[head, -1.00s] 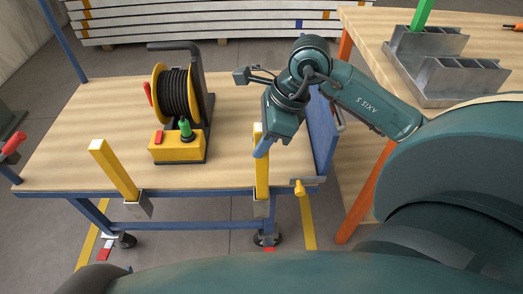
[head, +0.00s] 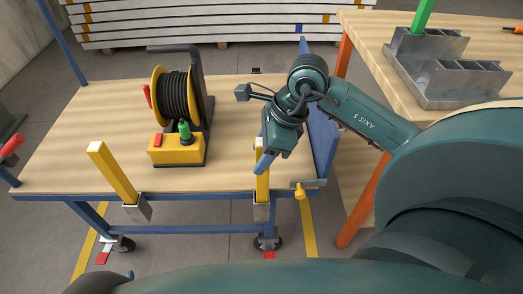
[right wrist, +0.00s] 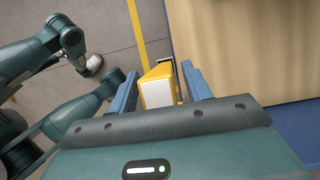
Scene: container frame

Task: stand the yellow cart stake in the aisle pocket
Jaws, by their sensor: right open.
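The yellow stake (head: 262,178) at the cart's right front stands upright in a metal pocket (head: 262,212) on the front edge. My right gripper (head: 264,162) is at its upper end. In the right wrist view the stake's pale end face (right wrist: 158,93) lies between the two blue fingers, which are open with a gap at the right finger. Another yellow stake (head: 114,172) stands in the left front pocket (head: 139,211). A blue tip at the lower left of the head view may be my left gripper (head: 129,275); its jaws cannot be made out.
The cart deck (head: 100,110) carries a cable reel (head: 175,97) on a yellow base. A blue panel (head: 322,135) and a yellow knob (head: 300,191) are close right of the gripper.

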